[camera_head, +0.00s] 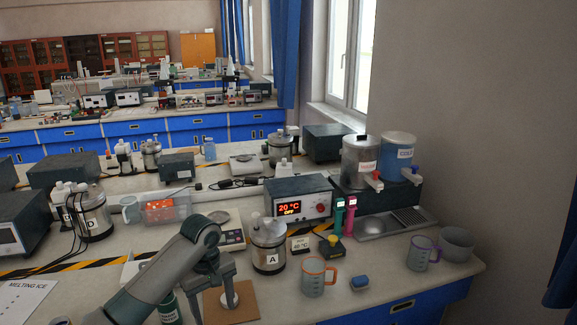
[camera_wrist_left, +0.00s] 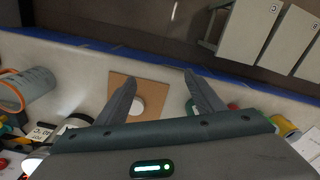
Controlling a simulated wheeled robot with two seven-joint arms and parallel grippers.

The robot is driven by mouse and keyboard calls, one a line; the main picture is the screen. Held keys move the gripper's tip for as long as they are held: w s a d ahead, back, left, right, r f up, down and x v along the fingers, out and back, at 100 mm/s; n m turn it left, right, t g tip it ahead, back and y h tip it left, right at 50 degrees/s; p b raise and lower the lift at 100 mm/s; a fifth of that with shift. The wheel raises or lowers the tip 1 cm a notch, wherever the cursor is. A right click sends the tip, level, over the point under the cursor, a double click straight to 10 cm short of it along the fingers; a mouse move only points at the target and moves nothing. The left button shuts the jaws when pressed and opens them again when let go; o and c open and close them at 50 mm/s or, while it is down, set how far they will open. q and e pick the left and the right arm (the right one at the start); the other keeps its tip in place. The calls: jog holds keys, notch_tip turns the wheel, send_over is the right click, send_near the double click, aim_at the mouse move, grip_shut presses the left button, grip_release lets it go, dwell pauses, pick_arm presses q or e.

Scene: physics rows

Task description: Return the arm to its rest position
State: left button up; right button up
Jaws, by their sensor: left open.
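My left gripper (camera_head: 212,298) is open, with its arm coming in from the lower left over the near bench. Its two fingers also show in the wrist view (camera_wrist_left: 160,95), spread apart with nothing held between them. Below them lies a brown square board (camera_head: 243,306) with a small white round piece on it (camera_wrist_left: 137,106). The board also shows in the wrist view (camera_wrist_left: 152,84). Whether the fingers touch the board or the white piece I cannot tell. My right gripper is in neither view.
A green bottle (camera_head: 168,308) is close by the arm. A heater display (camera_head: 300,200) stands behind. Bare bench lies at front right.

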pick_arm(q)
jog(key=s+d+f+m+t+h, duration=0.1)
jog(key=s+d+f+m, duration=0.2)
jog(key=s+f, duration=0.6)
jog(key=s+d+f+m+t+h, duration=0.1)
jog(key=s+d+f+m, duration=0.2)
jog(key=s+f, duration=0.55)
jog(key=s+a+r+m+t+y, duration=0.15)
jog(key=s+a, duration=0.35)
jog(key=s, duration=0.6)
jog(key=s+a+r+m, duration=0.2)
jog(key=s+a, duration=0.2)
jog(key=s, duration=0.8)
notch_tip(320, 180, down, 31)
jog(key=s+g+b, duration=0.1)
jog(key=b, duration=0.1)
jog(key=s+a+f+b, duration=0.1)
jog(key=s+f, duration=0.8)
jog(key=s+a+f+g, duration=0.1)
jog(key=s+a+f, duration=0.1)
jog(key=s+f, duration=0.7)
jog(key=shift+a+f+b, duration=0.3)
jog(key=shift+f+b, duration=0.1)
jog(key=shift+f, duration=0.15)
